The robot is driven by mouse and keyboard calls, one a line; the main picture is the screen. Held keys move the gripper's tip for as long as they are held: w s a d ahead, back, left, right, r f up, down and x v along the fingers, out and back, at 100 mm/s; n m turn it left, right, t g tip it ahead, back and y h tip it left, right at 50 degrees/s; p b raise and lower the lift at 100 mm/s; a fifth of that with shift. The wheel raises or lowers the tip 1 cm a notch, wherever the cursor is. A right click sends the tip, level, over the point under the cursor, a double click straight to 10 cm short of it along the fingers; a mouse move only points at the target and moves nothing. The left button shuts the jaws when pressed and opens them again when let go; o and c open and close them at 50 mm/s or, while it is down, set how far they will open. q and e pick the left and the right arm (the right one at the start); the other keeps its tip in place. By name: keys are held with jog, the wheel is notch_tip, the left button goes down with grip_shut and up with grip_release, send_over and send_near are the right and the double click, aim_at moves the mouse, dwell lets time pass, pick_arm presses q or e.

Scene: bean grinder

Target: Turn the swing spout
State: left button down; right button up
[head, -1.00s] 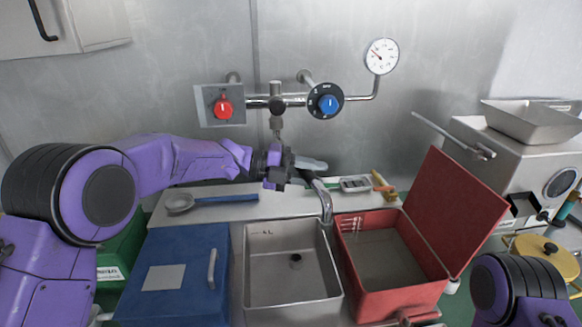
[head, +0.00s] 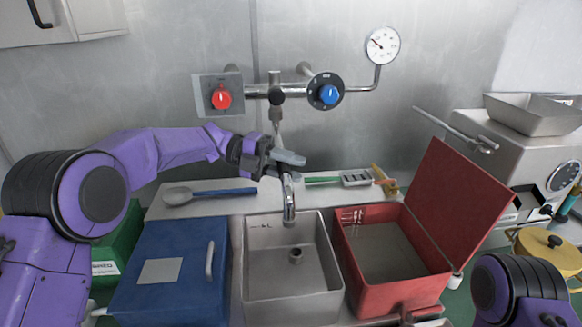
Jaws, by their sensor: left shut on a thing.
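The swing spout (head: 289,205) is a chrome pipe hanging below the wall pipework. Its curved end points down over the back part of the grey sink basin (head: 334,270), left of the red box. My left gripper (head: 276,163) is shut on the spout's upper part. The gripper hides part of the spout and the exact contact. A flat grey piece (head: 291,158) sticks out to the right at the fingers; I cannot tell what it belongs to. My right arm shows at the lower right, but its gripper is out of view.
A blue lidded box (head: 190,293) stands left of the basin, and an open red box (head: 345,245) stands right. Red (head: 221,98) and blue (head: 329,94) knobs and a gauge (head: 382,45) are above.

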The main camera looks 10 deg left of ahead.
pick_arm(q)
jog(key=c, duration=0.9)
grip_release()
jog(key=shift+d, duration=0.1)
jog(key=b+v, duration=0.3)
jog(key=v, duration=0.7)
jog(key=shift+a, duration=0.25)
